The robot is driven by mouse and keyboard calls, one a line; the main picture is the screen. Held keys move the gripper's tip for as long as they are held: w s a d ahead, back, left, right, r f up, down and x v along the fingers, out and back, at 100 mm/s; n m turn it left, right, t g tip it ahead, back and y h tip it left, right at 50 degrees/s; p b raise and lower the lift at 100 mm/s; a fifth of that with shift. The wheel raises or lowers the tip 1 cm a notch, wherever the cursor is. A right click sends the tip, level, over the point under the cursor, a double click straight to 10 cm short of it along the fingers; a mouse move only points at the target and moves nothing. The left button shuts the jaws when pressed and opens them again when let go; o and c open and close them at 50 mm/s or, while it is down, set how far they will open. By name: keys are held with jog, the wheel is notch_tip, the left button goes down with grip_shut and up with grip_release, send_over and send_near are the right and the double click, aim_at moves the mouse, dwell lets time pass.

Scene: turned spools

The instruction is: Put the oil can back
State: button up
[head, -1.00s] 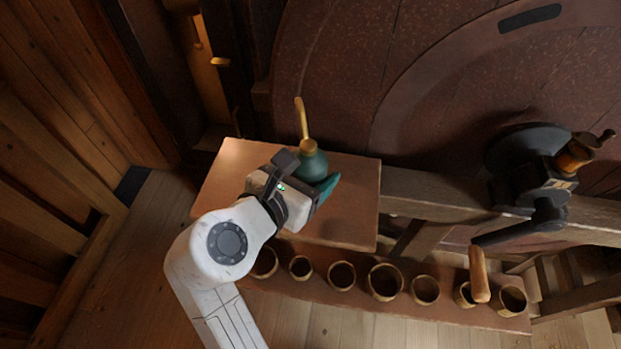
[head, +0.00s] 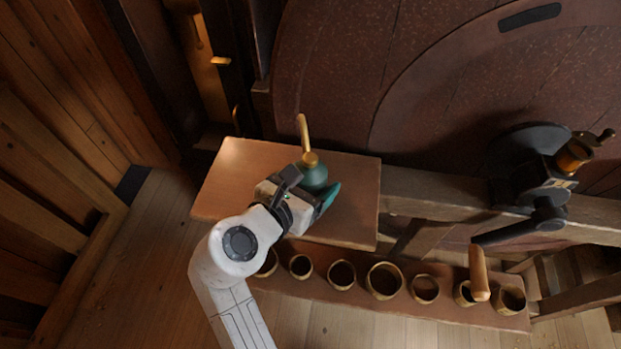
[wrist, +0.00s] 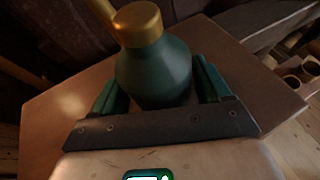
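The oil can (head: 314,177) has a dark green body, a brass collar and a thin brass spout pointing up. My gripper (head: 314,192) has its teal fingers on either side of the can's body. In the wrist view the can (wrist: 155,75) stands between the two fingers (wrist: 160,92), close against both, so the gripper looks shut on it. The can is roughly upright over the back middle of a brown board (head: 235,185). Its base is hidden, so I cannot tell whether it touches the board.
A lower shelf (head: 450,313) carries a row of several round wooden cups (head: 384,281). A dark crank with a wooden handle (head: 479,272) is at the right. A large reddish wheel (head: 440,80) stands behind the board. The board's left part is clear.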

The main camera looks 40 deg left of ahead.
jog(key=shift+o, duration=1.3)
jog(key=v, duration=1.2)
jog(key=shift+b, duration=0.45)
